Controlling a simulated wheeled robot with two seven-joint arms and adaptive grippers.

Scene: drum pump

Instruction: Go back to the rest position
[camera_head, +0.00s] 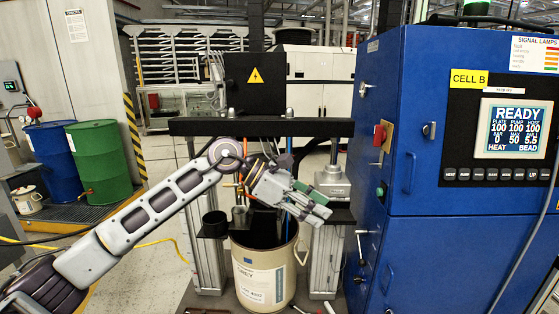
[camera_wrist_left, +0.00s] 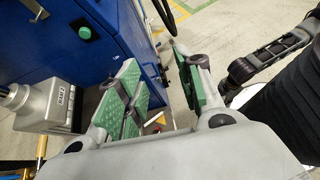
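My left gripper (camera_head: 312,203) reaches in front of the drum pump, above and slightly right of the cream drum (camera_head: 264,276). In the left wrist view the two green-padded fingers (camera_wrist_left: 160,78) stand apart with nothing between them, so it is open and empty. The drum stands upright between the pump's posts, under the black crossbeam (camera_head: 262,127). The left arm hides part of the pump's middle. My right gripper does not show in either view.
The blue control cabinet (camera_head: 455,255) stands close to the gripper's right, its screen (camera_head: 518,128) reading READY. A grey block (camera_head: 332,183) sits just behind the gripper. Blue (camera_head: 58,158) and green (camera_head: 98,158) barrels stand at the left. Floor between them and the pump is mostly clear.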

